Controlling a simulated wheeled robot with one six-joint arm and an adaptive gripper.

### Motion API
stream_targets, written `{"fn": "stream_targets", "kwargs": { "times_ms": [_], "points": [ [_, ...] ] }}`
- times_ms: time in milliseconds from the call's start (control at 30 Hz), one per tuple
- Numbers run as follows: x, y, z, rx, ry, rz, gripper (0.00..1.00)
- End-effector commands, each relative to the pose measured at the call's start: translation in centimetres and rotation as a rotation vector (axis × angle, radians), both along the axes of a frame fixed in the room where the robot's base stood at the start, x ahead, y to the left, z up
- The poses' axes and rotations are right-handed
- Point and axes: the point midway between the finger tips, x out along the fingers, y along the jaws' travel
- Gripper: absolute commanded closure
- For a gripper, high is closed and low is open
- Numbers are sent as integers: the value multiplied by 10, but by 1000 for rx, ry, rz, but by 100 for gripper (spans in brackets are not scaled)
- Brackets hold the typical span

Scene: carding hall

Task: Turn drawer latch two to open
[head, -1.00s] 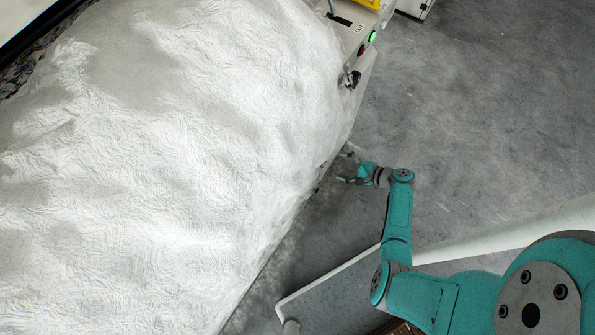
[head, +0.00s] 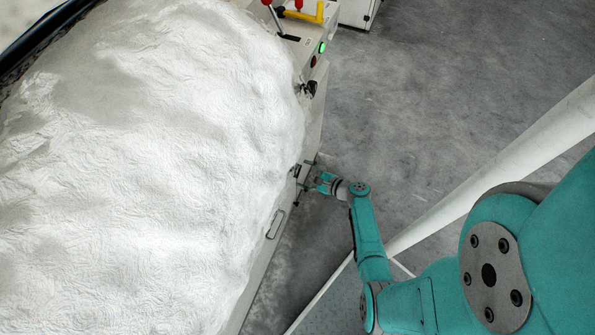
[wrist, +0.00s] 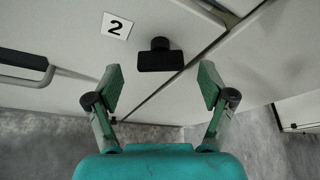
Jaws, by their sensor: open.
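Drawer latch two is a black knob with a flat bar handle (wrist: 160,60) on a pale panel in the wrist view. The bar lies roughly along the picture's width. A white label with a black "2" (wrist: 117,26) is beside it on the left. My gripper (wrist: 161,90) is open, with one green finger on each side and the latch ahead between them; the fingers appear apart from it. In the head view my gripper (head: 308,178) is at the machine's side, and the latch is too small to make out clearly there.
A dark drawer handle (wrist: 24,60) is left of the latch in the wrist view. A white fibre mass (head: 150,150) covers the machine top. Red and yellow levers (head: 300,12) and a green lamp (head: 322,47) are at the far end. Grey floor (head: 440,100) is clear on the right.

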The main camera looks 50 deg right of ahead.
Motion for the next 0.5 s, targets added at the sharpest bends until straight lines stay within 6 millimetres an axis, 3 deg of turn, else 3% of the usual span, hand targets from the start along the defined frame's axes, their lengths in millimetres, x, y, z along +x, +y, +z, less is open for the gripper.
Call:
{"fn": "stream_targets", "kwargs": {
  "times_ms": [200,500],
  "points": [
    [25,4,-9,1,0,2,19],
    [33,5,-12,0,1,0,19]
  ]
}}
